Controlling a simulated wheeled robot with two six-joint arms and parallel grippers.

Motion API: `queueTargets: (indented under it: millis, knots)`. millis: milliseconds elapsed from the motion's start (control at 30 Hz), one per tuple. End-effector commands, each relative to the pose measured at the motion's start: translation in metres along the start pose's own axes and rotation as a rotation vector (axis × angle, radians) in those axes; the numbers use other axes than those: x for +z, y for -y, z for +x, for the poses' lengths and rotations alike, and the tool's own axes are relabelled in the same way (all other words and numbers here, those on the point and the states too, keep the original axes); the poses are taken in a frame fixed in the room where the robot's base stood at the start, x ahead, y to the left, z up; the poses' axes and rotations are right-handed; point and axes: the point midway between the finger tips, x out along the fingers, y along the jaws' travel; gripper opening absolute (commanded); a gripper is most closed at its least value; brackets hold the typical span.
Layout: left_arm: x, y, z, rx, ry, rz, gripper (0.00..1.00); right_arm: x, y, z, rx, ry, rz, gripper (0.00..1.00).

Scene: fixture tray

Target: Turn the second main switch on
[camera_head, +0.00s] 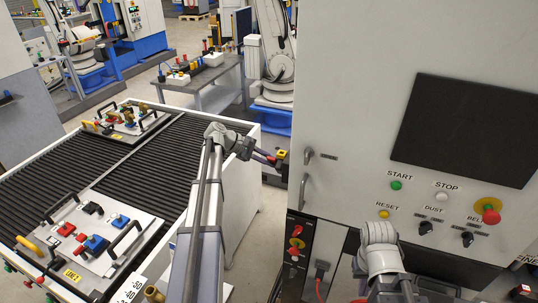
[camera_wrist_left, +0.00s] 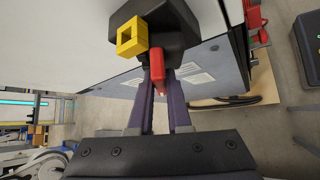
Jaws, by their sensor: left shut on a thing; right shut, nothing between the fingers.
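A black switch box (camera_wrist_left: 150,25) with a yellow square piece (camera_wrist_left: 131,36) and a red lever (camera_wrist_left: 157,65) fills the top of the left wrist view. In the head view the switch (camera_head: 282,153) stands out from the left side of the large grey cabinet. My left gripper (camera_wrist_left: 159,82) is shut on the red lever, which lies between its two purple fingers. In the head view my left gripper (camera_head: 270,158) reaches the switch from the left. My right arm is in front of the cabinet at lower right. Its fingers are not visible.
The grey cabinet (camera_head: 350,75) carries a START button (camera_head: 396,185), knobs and an emergency stop (camera_head: 490,211). A black strip (camera_head: 294,260) with red controls is below. The roller table (camera_head: 197,190) with fixture trays stands at left. A narrow floor gap separates table and cabinet.

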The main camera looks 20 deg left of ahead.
Motion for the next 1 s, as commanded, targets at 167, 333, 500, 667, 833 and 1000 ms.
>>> queueTargets:
  millis: [167, 333, 500, 667, 833, 1000]
  knots:
    - [0.0, -0.005, -0.001, -0.122, -0.001, -0.116, 0.0, 0.001, -0.002, -0.016, 0.0, 0.001, -0.001, 0.0]
    - [-0.001, -0.005, 0.0, -0.224, -0.001, -0.216, 0.0, 0.002, -0.002, -0.022, 0.0, 0.001, -0.002, 0.0]
    - [-0.002, -0.005, 0.001, -0.307, -0.002, -0.3, 0.0, 0.002, -0.002, -0.025, 0.0, 0.001, -0.003, 0.0]
    - [-0.002, -0.005, 0.002, -0.363, -0.003, -0.357, 0.0, 0.002, -0.002, -0.026, 0.0, 0.001, -0.003, 0.0]
    - [-0.002, -0.004, 0.002, -0.402, -0.004, -0.396, 0.0, 0.002, -0.003, -0.026, 0.0, 0.001, -0.003, 0.0]
    - [-0.001, -0.004, 0.002, -0.421, -0.004, -0.415, 0.0, 0.002, -0.003, -0.027, 0.0, 0.001, -0.003, 0.0]
